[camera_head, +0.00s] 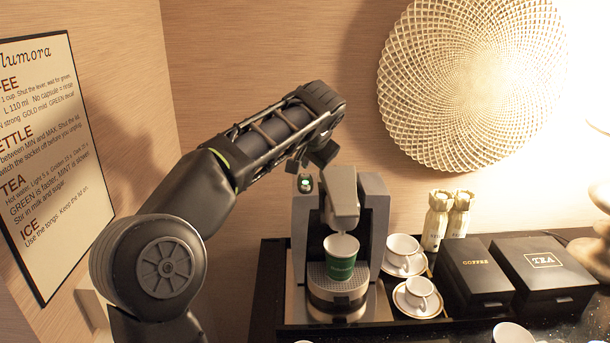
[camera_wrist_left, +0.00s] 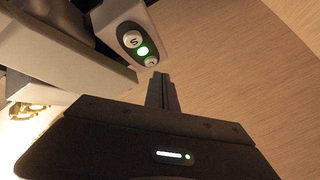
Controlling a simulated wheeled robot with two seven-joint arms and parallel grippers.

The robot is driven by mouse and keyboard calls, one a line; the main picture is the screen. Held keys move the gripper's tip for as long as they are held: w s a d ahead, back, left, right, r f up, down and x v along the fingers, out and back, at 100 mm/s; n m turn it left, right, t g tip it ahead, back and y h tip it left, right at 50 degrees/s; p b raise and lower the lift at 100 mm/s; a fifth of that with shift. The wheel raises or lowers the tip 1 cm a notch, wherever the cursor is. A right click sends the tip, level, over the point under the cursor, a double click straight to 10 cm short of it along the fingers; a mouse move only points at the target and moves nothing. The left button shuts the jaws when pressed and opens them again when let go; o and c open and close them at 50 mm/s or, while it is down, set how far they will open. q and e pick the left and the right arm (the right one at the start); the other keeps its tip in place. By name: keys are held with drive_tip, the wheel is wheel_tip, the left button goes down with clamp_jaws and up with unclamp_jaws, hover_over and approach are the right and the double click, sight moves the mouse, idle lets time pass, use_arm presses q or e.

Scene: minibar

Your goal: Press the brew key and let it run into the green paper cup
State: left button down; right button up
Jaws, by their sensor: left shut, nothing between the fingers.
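The coffee machine (camera_head: 372,215) stands against the back wall. The green paper cup (camera_head: 340,262) is upright on its drip tray, under the spout (camera_head: 341,205); I cannot tell whether anything runs into it. The key panel (camera_head: 305,184) at the machine's top left has a lit green light. In the left wrist view the panel (camera_wrist_left: 126,22) shows an S key (camera_wrist_left: 132,40), the green light and a second round key (camera_wrist_left: 151,61). My left gripper (camera_head: 312,160) is shut and empty, just above the panel. Its fingertips (camera_wrist_left: 160,78) are close to the second key; contact is unclear. My right gripper is out of view.
White cups on saucers (camera_head: 417,298) stand right of the machine. Beyond them are two wrapped bottles (camera_head: 436,220), a black coffee box (camera_head: 473,270) and a tea box (camera_head: 545,272). An instruction board (camera_head: 45,150) hangs on the left wall.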

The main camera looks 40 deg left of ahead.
use_arm(q)
drive_tip(key=shift+f, duration=0.1)
idle(0.6)
drive_tip(key=shift+f+b, duration=0.35)
drive_tip(key=shift+f+b, duration=0.3)
drive_tip(key=shift+f, duration=0.1)
idle(0.6)
drive_tip(key=shift+r, duration=0.1)
drive_tip(key=shift+r+p, duration=0.75)
wheel_tip(320, 180, up, 5)
drive_tip(key=p, duration=0.4)
drive_tip(key=shift+p, duration=0.3)
idle(0.7)
